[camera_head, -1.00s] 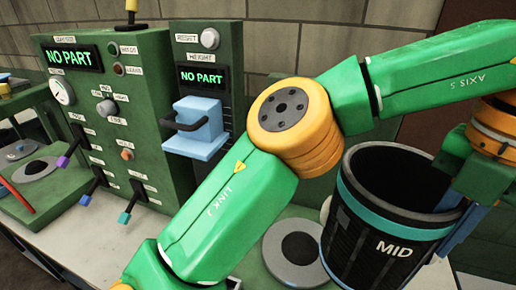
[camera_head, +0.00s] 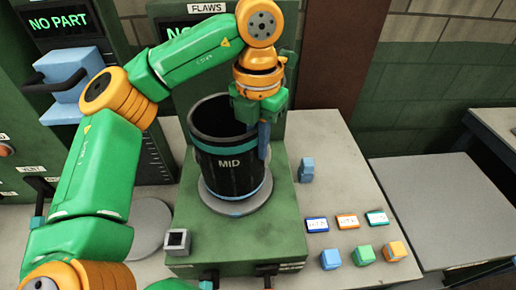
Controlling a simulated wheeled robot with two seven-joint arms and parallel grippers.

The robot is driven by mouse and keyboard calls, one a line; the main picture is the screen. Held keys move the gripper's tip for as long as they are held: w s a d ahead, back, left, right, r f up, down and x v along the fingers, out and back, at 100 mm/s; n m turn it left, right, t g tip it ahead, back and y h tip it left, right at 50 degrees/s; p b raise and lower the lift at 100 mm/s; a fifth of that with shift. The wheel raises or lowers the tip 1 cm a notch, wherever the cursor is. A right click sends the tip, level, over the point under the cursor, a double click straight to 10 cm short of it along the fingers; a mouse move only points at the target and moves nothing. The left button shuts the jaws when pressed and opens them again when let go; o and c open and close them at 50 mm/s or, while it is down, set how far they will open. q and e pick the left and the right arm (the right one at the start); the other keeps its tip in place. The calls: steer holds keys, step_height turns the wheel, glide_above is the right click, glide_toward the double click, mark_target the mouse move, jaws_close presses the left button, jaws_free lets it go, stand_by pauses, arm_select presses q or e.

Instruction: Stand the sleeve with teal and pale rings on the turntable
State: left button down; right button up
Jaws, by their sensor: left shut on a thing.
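The sleeve (camera_head: 222,172) is a black open-topped cylinder marked MID, with a teal ring around its upper part and a paler ring near its bottom. It is upright over the grey round turntable (camera_head: 208,198) on a green base. I cannot tell whether its bottom touches the disc or hovers just above it. My left gripper (camera_head: 261,132) comes down from above and is shut on the sleeve's right wall. One blue finger shows outside the wall; the other is hidden. My right gripper is not in view.
A green panel marked FLAWS (camera_head: 208,8) stands behind the turntable. A small grey block (camera_head: 177,241) sits on the base's front left. Several coloured cards and blocks (camera_head: 364,255) lie to the right, with a blue piece (camera_head: 306,169) nearer the base. An empty grey surface (camera_head: 430,205) is further right.

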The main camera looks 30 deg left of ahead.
arm_select(q)
steer(key=shift+w+f, duration=0.1)
steer(key=shift+f, duration=0.65)
steer(key=c, duration=1)
jaws_free()
steer(key=shift+s, duration=0.2)
steer(key=shift+d, duration=0.1)
